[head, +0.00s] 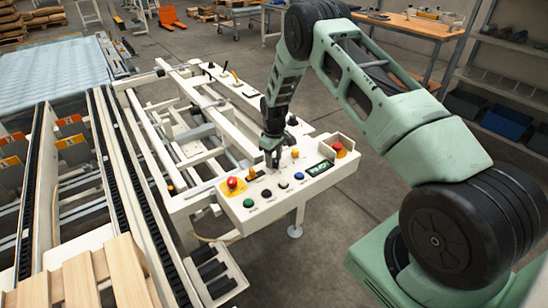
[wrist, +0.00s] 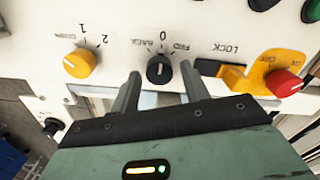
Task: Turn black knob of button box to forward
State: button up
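The white button box (head: 320,184) stands in the middle of the head view. My gripper (head: 272,160) points down over its panel. In the wrist view, the black knob (wrist: 159,71) sits beneath the labels BACK, 0 and FWD, and its pale mark seems to face 0. My gripper (wrist: 161,72) is open in that view, with one finger on each side of the knob. Gaps show between the fingers and the knob, so it is not clamped. I cannot tell how far above the panel the fingertips are. My gripper covers part of the panel in the head view.
A yellow knob (wrist: 80,63) marked 1 and 2 lies left of the black knob in the wrist view. A yellow LOCK switch (wrist: 233,76) and a red knob (wrist: 284,83) lie to the right.

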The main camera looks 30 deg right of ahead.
jog(key=c, duration=0.7)
jog(key=shift+c, duration=0.2)
jog(key=m+b, duration=0.2)
jog(key=m, duration=0.1)
jog(key=shift+f+m, duration=0.1)
jog(key=shift+m, duration=0.3)
jog(key=shift+d+m+b, duration=0.1)
jog(key=shift+m+b, duration=0.95)
jog(key=shift+m, duration=1.55)
jog(key=o, duration=1)
